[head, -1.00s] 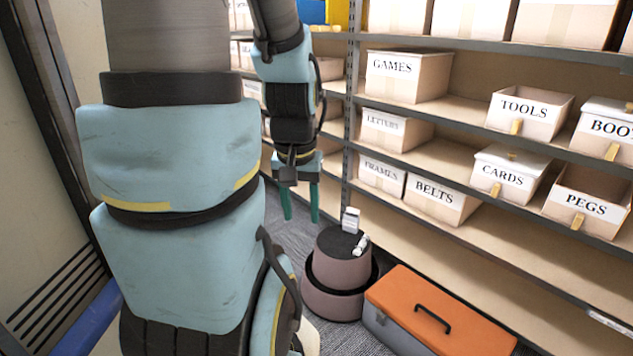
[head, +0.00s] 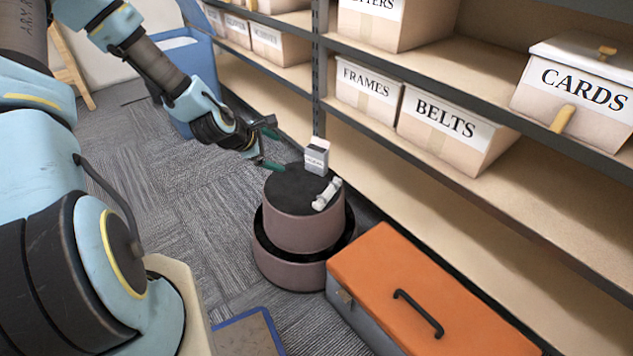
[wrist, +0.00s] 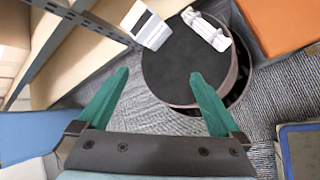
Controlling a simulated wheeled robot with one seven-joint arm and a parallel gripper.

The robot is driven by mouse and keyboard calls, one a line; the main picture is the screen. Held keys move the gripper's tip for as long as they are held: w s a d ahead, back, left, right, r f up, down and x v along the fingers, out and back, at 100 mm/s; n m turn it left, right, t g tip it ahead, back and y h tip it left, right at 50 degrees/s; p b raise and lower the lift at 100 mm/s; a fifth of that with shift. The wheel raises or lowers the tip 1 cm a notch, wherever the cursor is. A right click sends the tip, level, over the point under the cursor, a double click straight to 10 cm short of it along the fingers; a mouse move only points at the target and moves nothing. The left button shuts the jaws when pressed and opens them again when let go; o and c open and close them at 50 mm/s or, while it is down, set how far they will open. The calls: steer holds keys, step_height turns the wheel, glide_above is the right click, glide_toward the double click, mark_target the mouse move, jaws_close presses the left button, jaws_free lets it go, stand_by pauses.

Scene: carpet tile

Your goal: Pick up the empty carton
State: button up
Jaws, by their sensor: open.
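A small white and grey carton (head: 317,156) stands upright on the dark top of a round mauve step stool (head: 305,225) in the head view. In the wrist view the carton (wrist: 147,25) is at the top, beyond the fingertips and between their lines. Whether it is empty does not show. A small white object (head: 327,194) lies beside it on the stool, also seen in the wrist view (wrist: 207,30). My gripper (head: 271,143) is open and empty, with green fingers at the stool's far left edge, apart from the carton. The wrist view shows both fingers (wrist: 160,80) spread wide.
Shelves with labelled boxes, such as BELTS (head: 452,130) and FRAMES (head: 368,92), stand right behind the stool. An orange-lidded toolbox (head: 425,290) is on the floor at the right. A blue bin (head: 186,75) stands at the back left. Carpet left of the stool is clear.

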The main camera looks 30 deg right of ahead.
mark_target(314, 154)
steer(key=w+d+f+n+t+h+b, duration=0.1)
steer(key=d+f+n+b, duration=0.1)
steer(key=d+f+n, duration=0.1)
steer(key=w+d+f+n+t+h+b, duration=0.1)
steer(key=d+f+n+b, duration=0.1)
steer(key=d+f+n, duration=0.1)
steer(key=w+d+f+n+t+h+b, duration=0.1)
steer(key=w+d+f+n+b, duration=0.1)
steer(key=d+f+n+b, duration=0.1)
steer(key=shift+d+n+h, duration=0.3)
steer(key=shift+d+n, duration=0.4)
steer(key=shift+n, duration=0.2)
steer(key=b+x, duration=0.1)
steer(key=x, duration=0.4)
steer(key=shift+w+d+r, duration=0.1)
steer(key=shift+r, duration=0.05)
steer(key=x, duration=0.1)
steer(key=b+x, duration=0.1)
steer(key=x, duration=0.3)
steer(key=shift+w+d+r+b, duration=0.1)
steer(key=shift+r+b, duration=0.15)
steer(key=shift+b, duration=0.1)
steer(key=shift+c, duration=0.4)
